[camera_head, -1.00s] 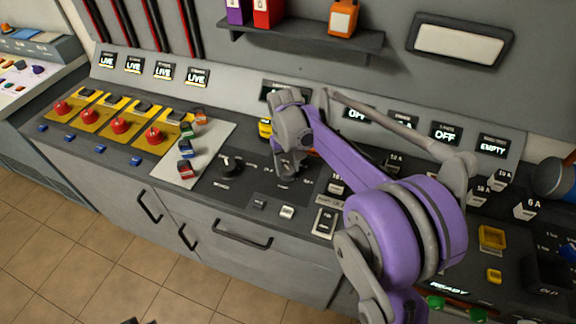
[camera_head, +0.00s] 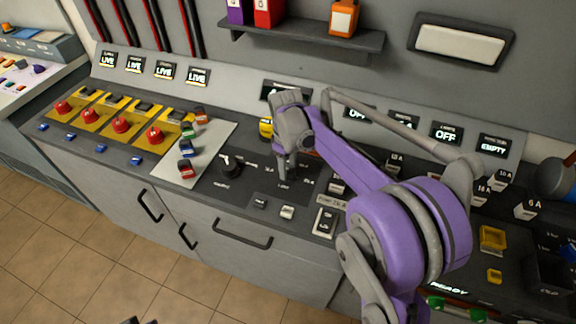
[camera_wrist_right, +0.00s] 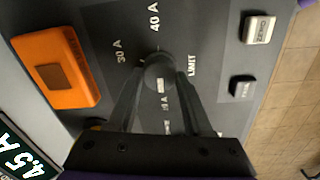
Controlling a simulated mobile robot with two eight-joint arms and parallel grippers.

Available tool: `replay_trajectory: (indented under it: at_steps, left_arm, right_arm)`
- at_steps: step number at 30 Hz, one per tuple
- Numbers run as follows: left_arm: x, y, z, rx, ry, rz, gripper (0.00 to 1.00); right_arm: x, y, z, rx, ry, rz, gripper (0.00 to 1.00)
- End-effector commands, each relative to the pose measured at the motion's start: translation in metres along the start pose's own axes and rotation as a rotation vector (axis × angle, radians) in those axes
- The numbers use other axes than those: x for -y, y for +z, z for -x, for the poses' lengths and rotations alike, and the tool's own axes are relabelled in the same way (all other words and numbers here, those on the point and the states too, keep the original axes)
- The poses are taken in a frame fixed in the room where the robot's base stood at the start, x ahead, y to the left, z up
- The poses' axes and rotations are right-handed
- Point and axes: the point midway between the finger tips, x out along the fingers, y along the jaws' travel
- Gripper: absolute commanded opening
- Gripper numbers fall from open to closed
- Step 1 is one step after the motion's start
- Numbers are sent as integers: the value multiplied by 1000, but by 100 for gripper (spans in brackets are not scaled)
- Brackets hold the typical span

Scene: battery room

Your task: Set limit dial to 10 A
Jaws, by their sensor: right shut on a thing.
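My right gripper (camera_head: 284,174) reaches down onto the limit dial's panel in the head view and hides the dial there. In the right wrist view, its two dark fingers (camera_wrist_right: 158,88) are shut on the round grey knob of the limit dial (camera_wrist_right: 158,68). Printed around the knob are LIMIT, 30 A and 40 A; another label between the fingers is partly hidden. A lit display (camera_wrist_right: 20,158) at the lower left corner of the wrist view reads about 4.5 A, partly cut off.
An orange-framed part (camera_wrist_right: 58,66) and a ZERO button (camera_wrist_right: 258,30) flank the dial in the wrist view. A black rotary knob (camera_head: 231,163) stands left of my gripper. Several red buttons (camera_head: 120,125) line the left. A shelf (camera_head: 300,37) hangs behind.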

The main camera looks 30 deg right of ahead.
Motion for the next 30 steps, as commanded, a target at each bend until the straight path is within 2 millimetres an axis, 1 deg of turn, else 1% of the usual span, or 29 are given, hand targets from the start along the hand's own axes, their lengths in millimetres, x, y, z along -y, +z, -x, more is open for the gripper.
replay_trajectory:
  at_steps: [16,17,21,22,30]
  left_arm:
    - [0,0,0,0,0,0,0]
    - [0,0,0,0,0,0,0]
    - [0,0,0,0,0,0,0]
    - [0,0,0,0,0,0,0]
    - [0,0,0,0,0,0,0]
  right_arm:
    - [0,0,0,-2,2,25,0]
    - [0,0,0,-2,2,25,54]
    - [0,0,0,-1,1,24,79]
    - [0,0,0,-1,1,24,81]
    - [0,0,1,-1,0,24,81]
